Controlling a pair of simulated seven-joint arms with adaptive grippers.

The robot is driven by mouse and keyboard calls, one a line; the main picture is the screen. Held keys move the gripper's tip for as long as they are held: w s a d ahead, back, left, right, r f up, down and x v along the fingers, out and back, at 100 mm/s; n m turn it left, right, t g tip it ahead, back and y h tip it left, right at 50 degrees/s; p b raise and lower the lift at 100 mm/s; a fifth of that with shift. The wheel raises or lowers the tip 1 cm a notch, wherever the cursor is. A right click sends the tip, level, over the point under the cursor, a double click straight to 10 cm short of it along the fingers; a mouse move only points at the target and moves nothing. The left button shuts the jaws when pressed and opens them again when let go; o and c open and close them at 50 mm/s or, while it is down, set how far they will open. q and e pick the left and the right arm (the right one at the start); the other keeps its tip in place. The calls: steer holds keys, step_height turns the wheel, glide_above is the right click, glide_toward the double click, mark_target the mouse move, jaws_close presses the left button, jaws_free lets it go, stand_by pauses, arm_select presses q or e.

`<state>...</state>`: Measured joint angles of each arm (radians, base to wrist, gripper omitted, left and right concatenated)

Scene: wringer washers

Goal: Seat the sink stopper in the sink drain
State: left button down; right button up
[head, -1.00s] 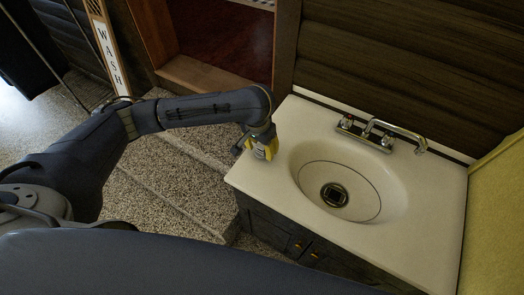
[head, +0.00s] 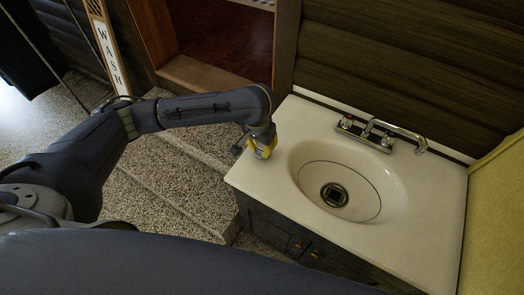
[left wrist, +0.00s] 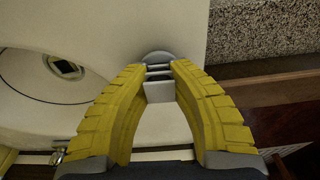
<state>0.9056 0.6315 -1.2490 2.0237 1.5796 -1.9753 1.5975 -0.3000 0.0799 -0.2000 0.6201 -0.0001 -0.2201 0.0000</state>
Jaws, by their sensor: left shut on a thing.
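My left gripper (head: 263,150) is over the left side of the white sink counter, left of the basin. In the left wrist view its yellow fingers (left wrist: 159,72) are closed on the sink stopper (left wrist: 157,56). The stopper shows as a grey rounded disc just beyond the fingertips, with a pale block between the fingers. I cannot make it out in the head view. The sink drain (head: 334,195) is a dark round opening with a metal rim at the bottom of the basin. It also shows at the upper left of the left wrist view (left wrist: 65,68). My right gripper is not in view.
A chrome faucet (head: 380,136) with handles stands behind the basin (head: 375,180), its spout reaching right. Dark plank wall rises behind the counter (head: 410,240), and a yellow panel (head: 497,205) borders its right. Speckled stone steps (head: 160,180) lie left. The space above the basin is clear.

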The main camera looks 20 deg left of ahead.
arm_select(q)
steer(key=shift+r, duration=2.45)
